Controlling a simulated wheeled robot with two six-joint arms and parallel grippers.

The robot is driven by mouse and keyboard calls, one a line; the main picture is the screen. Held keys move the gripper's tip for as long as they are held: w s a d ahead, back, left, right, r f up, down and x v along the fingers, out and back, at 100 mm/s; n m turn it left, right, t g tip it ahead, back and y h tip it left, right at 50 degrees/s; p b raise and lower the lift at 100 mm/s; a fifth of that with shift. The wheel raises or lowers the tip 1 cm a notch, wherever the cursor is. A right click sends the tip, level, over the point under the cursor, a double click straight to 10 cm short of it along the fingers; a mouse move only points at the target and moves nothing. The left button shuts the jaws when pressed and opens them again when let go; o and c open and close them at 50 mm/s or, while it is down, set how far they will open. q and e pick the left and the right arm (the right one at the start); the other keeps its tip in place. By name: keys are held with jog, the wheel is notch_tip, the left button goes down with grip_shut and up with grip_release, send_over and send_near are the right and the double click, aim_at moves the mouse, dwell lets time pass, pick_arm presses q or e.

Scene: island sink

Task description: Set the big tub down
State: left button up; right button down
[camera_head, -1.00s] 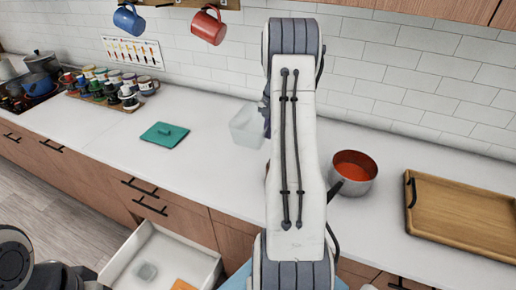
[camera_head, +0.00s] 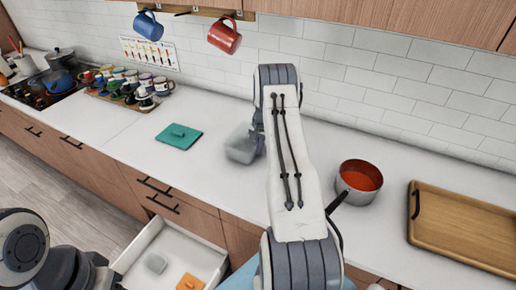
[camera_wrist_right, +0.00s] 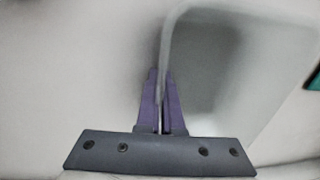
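The big tub (camera_head: 239,146) is a clear, greyish open box at the middle of the white counter in the head view. My right gripper (camera_head: 259,137) is at the tub's right side, partly hidden by my arm. In the right wrist view, the purple fingers (camera_wrist_right: 160,106) are shut on the tub's thin wall, and the tub (camera_wrist_right: 215,75) extends to the right. Whether the tub's bottom touches the counter is hard to tell. Only links of my left arm show at the lower left; its gripper is out of view.
A teal lid (camera_head: 179,136) lies left of the tub. A pot of red soup (camera_head: 359,182) and a wooden tray (camera_head: 465,228) stand right. An open drawer (camera_head: 150,240) below holds a small tub (camera_head: 156,263) and an orange lid (camera_head: 190,282). Mugs (camera_head: 130,86) stand far left.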

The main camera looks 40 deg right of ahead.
jog(key=shift+f, duration=0.15)
jog(key=c, duration=1.1)
grip_release()
jog(key=shift+r, duration=0.25)
jog(key=shift+d+r, duration=0.1)
jog(key=shift+r, duration=0.2)
jog(key=r+b, duration=0.1)
jog(key=r, duration=0.2)
jog(key=r+b, duration=0.1)
jog(key=r, duration=0.3)
jog(key=s+r+b, duration=0.1)
jog(key=r+b, duration=0.1)
jog(key=r, duration=0.2)
jog(key=shift+s+d+r, duration=0.1)
jog(key=shift+r, duration=0.05)
